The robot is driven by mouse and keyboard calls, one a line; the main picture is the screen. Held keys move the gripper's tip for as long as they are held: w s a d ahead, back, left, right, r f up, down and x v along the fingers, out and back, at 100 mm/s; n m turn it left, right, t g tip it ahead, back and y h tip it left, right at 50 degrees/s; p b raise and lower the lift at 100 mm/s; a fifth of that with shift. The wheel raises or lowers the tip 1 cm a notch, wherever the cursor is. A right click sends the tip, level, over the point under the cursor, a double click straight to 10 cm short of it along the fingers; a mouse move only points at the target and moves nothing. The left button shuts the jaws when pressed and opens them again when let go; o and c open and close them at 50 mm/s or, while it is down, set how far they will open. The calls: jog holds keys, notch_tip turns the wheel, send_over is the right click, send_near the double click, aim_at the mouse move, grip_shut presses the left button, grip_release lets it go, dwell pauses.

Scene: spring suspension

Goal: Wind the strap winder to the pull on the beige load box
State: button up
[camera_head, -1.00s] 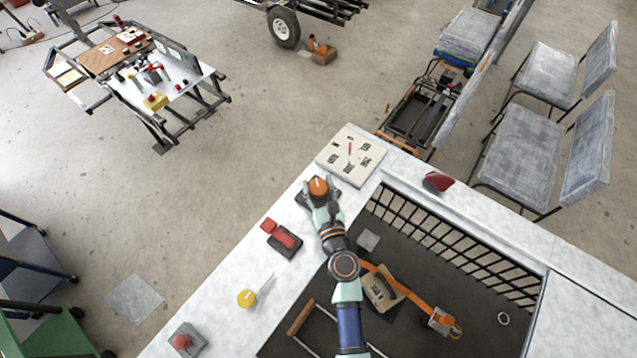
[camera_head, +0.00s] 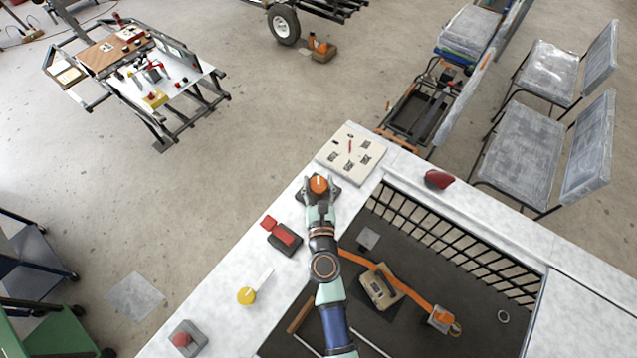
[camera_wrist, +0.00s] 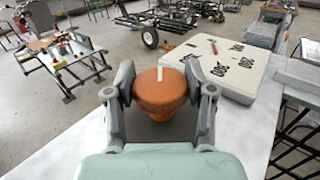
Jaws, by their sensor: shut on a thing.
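The orange winder knob (camera_head: 318,184) stands on a dark base on the white counter, near its far corner. My gripper (camera_wrist: 160,95) is shut on the knob, one finger on each side. In the wrist view a short white mark on the knob (camera_wrist: 158,88) points nearly straight away from me. A beige box (camera_head: 378,289) with a dark handle sits in the dark recess, and an orange strap (camera_head: 412,298) runs by it to an orange fitting.
Along the counter (camera_head: 215,308) are a red and black switch (camera_head: 285,239), a yellow knob with a pale lever (camera_head: 247,296) and a red button on a grey base (camera_head: 183,337). A dark red object (camera_head: 438,180) lies on the right ledge. Black bars (camera_head: 440,235) line the recess.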

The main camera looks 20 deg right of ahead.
jog(key=o, duration=1.2)
jog(key=v, duration=1.2)
